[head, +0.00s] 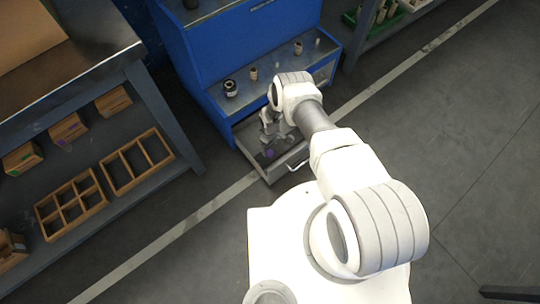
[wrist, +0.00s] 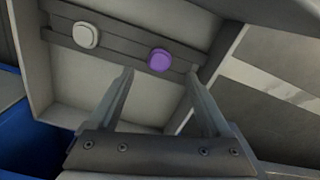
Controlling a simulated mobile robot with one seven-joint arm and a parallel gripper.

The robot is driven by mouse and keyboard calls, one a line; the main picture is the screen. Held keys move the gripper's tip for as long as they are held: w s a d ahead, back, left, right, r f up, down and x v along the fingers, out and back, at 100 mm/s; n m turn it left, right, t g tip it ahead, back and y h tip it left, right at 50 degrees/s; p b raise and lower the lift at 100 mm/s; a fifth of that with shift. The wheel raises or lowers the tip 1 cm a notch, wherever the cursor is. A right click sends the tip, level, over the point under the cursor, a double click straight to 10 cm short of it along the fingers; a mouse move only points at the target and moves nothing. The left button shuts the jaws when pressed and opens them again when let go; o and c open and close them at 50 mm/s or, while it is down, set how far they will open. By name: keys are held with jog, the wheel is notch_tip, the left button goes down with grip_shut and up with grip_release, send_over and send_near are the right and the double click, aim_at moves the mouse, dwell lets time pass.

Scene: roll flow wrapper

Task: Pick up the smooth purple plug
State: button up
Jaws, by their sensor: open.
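The smooth purple plug (wrist: 159,60) sits in a dark strip inside an open drawer (wrist: 62,60). In the wrist view it lies beyond my fingertips and between them, a little left of the right one. It also shows small in the head view (head: 269,153), inside the drawer (head: 284,168). My gripper (wrist: 161,72) is open and empty, with one finger on each side of the picture's middle. In the head view my gripper (head: 268,133) is above the drawer, partly hidden by my arm. I cannot tell the exact gap to the plug.
A white plug (wrist: 86,35) sits in the same strip, left of the purple one. The drawer walls rise close around my fingers. The blue cabinet (head: 190,62) above the drawer has several small items on its ledge. A shelf with wooden boxes (head: 76,237) stands at left.

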aim_at(270, 153)
notch_tip(270, 153, down, 6)
jog(key=b, duration=0.3)
jog(key=shift+d+r, duration=0.1)
jog(key=shift+r, duration=0.05)
jog(key=shift+c, duration=0.4)
grip_shut()
